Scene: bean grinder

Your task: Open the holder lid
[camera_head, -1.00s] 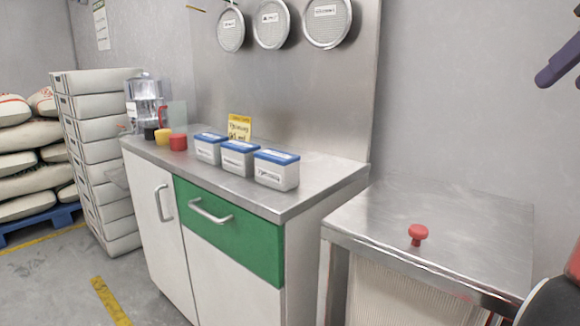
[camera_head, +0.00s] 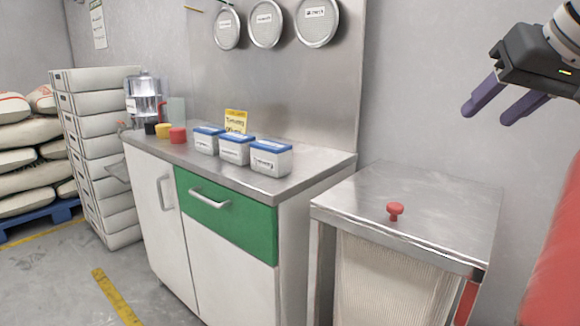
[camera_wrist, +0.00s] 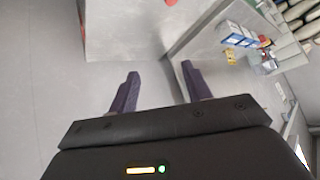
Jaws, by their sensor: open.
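The holder (camera_head: 380,280) stands at the lower right in the head view, with a flat metal lid (camera_head: 440,205) lying shut on top. A red knob (camera_head: 396,211) sits on the lid near its front edge. My gripper (camera_head: 484,112) is at the upper right, open and empty, above and to the right of the lid and apart from it. In the wrist view its two purple fingers (camera_wrist: 158,85) are spread with nothing between them. The lid shows ahead of them (camera_wrist: 135,30), with part of the red knob (camera_wrist: 170,2) at the top edge.
A steel-topped counter (camera_head: 290,187) stands left of the holder, with several blue-lidded boxes (camera_head: 236,149) and small coloured containers on it. Round sieves (camera_head: 267,24) hang on the metal panel behind. Stacked crates (camera_head: 100,150) and sacks stand at the far left. The lid's top is otherwise clear.

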